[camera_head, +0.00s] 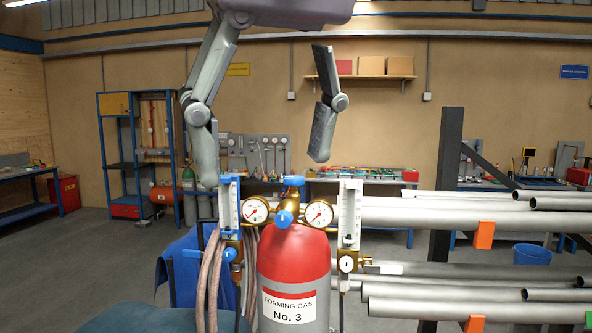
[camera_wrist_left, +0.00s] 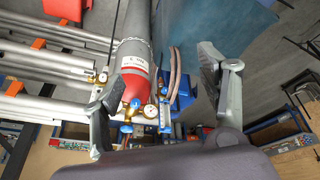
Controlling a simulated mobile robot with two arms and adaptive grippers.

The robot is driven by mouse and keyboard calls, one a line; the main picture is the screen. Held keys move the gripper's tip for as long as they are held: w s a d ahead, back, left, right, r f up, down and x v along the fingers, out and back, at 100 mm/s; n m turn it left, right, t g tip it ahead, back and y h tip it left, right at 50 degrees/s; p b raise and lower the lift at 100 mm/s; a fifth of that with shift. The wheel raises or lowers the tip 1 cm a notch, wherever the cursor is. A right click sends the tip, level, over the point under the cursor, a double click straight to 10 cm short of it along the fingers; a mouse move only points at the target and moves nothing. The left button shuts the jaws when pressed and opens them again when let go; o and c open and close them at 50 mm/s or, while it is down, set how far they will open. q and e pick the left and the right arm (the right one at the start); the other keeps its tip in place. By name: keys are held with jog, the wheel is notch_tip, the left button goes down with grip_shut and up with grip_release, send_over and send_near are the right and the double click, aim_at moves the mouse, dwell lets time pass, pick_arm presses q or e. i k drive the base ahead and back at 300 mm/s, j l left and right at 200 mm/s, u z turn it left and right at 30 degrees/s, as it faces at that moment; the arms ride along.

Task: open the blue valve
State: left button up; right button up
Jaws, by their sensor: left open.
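A red-topped grey gas cylinder (camera_head: 293,265) labelled "Forming Gas No. 3" stands upright in front of me. A blue knob (camera_head: 284,218) faces me on its brass regulator, between two round gauges, and a blue cap piece (camera_head: 293,182) sits on top. Another small blue knob (camera_head: 231,254) is on the left flow meter. My left gripper (camera_head: 262,170) hangs from above, fingers spread wide and empty, above or in front of the regulator. In the left wrist view the cylinder (camera_wrist_left: 133,48) and its blue fittings (camera_wrist_left: 126,128) show between the open fingers (camera_wrist_left: 168,57). My right gripper is out of view.
Flow meters (camera_head: 229,205) (camera_head: 349,214) stand on both sides of the regulator. Hoses (camera_head: 209,275) hang at the left. Long grey pipes (camera_head: 430,215) on a rack with orange clips (camera_head: 484,235) fill the right. Workbenches and a shelf (camera_head: 386,77) stand farther back.

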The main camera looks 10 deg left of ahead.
aim_at(292, 180)
jog(key=i, duration=1.75)
